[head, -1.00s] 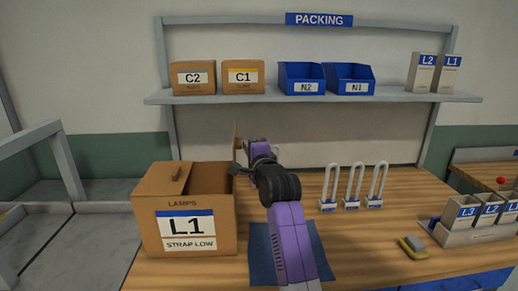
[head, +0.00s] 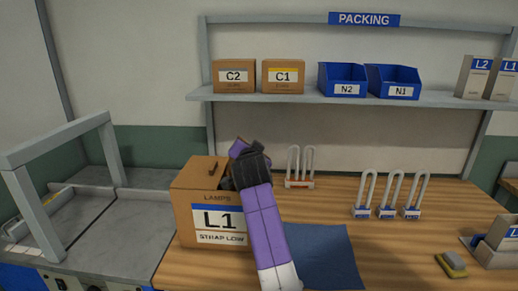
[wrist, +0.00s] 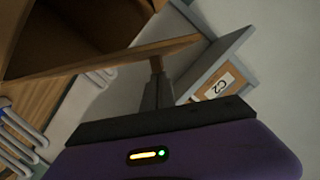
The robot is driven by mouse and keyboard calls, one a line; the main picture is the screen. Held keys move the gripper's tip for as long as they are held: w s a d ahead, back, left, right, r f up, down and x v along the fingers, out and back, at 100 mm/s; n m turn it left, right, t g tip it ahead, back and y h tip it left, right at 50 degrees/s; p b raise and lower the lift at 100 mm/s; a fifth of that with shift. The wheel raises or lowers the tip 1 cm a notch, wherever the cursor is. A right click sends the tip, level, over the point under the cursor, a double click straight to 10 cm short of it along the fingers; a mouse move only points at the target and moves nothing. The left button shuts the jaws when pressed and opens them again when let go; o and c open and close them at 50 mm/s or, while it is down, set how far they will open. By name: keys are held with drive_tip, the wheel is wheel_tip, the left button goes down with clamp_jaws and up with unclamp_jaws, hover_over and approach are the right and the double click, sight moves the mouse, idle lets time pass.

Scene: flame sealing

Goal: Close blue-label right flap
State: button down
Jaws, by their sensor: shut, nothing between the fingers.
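The cardboard lamp box with a blue-striped L1 label (head: 219,217) stands at the table's left end in the head view. My gripper (wrist: 157,70) is shut and empty. In the head view it is at the box's upper right edge, where my arm hides the right flap. In the wrist view a cardboard flap (wrist: 110,62) stretches across the picture beside the dark open inside of the box (wrist: 70,30). My fingertips are at this flap's edge, touching it or very close.
A blue mat (head: 325,255) lies right of the box. White U-shaped lamps (head: 388,195) stand farther right, with more lamps (head: 300,168) behind my arm. A shelf (head: 300,97) with small cartons and blue bins spans the back. A grey frame (head: 60,140) stands left.

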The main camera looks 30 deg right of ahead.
drive_tip(key=w+a+f+n+b, duration=0.1)
drive_tip(key=w+a+f+n+g+b, duration=0.1)
drive_tip(key=a+f+n, duration=0.1)
drive_tip(key=shift+f+h+b, duration=0.25)
drive_tip(key=shift+h+b, duration=0.15)
drive_tip(key=shift+w+a+f+n+g+h+b, duration=0.15)
drive_tip(key=shift+w+a+f+n+b, duration=0.1)
drive_tip(key=shift+f+n+b, duration=0.35)
drive_tip(key=shift+w+a+f+n+g+h+b, duration=0.15)
drive_tip(key=shift+a+f+n+b, duration=0.15)
drive_tip(key=shift+f+n, duration=0.4)
drive_tip(key=shift+r, duration=0.1)
